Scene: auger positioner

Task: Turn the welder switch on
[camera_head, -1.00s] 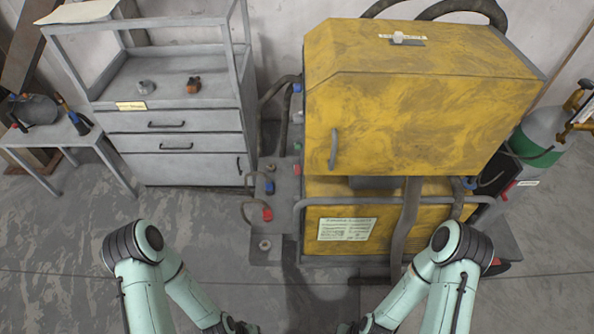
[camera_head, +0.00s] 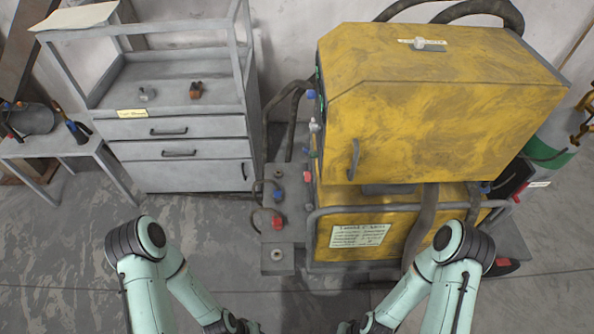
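The yellow welder (camera_head: 440,105) stands right of centre, a large scuffed box with a handle on its front. Blue, white, red and green fittings (camera_head: 314,126) line its left side, seen at a steep angle. I cannot tell which part is the welder switch. My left gripper (camera_head: 242,326) and my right gripper (camera_head: 348,326) are low at the bottom edge, in front of the welder and apart from it. Both are cut off by the frame, so their fingers and opening are hidden.
A grey drawer cabinet (camera_head: 180,153) stands left of the welder. A grey stand with coloured connectors (camera_head: 278,222) is beside the welder's left side. A rail (camera_head: 400,208) runs across its lower front. A small table (camera_head: 60,147) is far left. The floor in front is mostly clear.

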